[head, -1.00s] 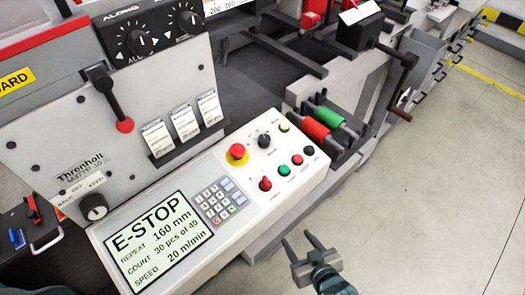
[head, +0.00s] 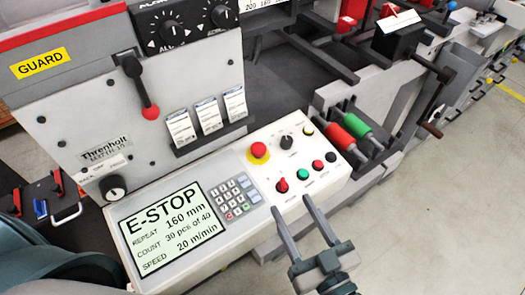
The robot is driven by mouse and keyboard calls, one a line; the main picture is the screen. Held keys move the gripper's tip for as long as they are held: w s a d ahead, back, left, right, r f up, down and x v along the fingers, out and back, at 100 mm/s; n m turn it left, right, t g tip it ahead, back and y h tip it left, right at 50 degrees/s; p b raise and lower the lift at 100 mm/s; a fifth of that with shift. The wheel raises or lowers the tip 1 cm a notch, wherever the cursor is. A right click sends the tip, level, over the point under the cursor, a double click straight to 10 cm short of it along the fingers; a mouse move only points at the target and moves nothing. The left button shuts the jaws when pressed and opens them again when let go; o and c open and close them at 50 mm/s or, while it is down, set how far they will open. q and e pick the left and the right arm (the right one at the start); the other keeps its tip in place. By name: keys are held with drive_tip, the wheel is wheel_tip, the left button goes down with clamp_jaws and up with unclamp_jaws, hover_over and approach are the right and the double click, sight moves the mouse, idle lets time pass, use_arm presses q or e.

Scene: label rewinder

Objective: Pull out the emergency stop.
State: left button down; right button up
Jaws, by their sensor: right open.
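The emergency stop (head: 259,150) is a red mushroom button on a yellow collar, at the top of the white control panel (head: 234,170). The panel's screen (head: 175,225) reads "E-STOP", with repeat, count and speed lines below. My right gripper (head: 290,203) is open and empty, with its two fingers apart. Its fingertips are over the panel's front edge, below and right of the emergency stop and apart from it. My left gripper is out of view; only part of my arm shows at the lower left.
A black lever with a red ball (head: 151,113) hangs above left. Red and green rollers (head: 355,125) sit to the right. Open floor lies at the lower right.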

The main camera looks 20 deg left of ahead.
drive_tip(key=shift+s+a+r, duration=0.1)
idle(0.3)
drive_tip(key=p, duration=0.5)
approach(259, 148)
drive_tip(key=x, duration=0.8)
drive_tip(key=shift+c, duration=0.3)
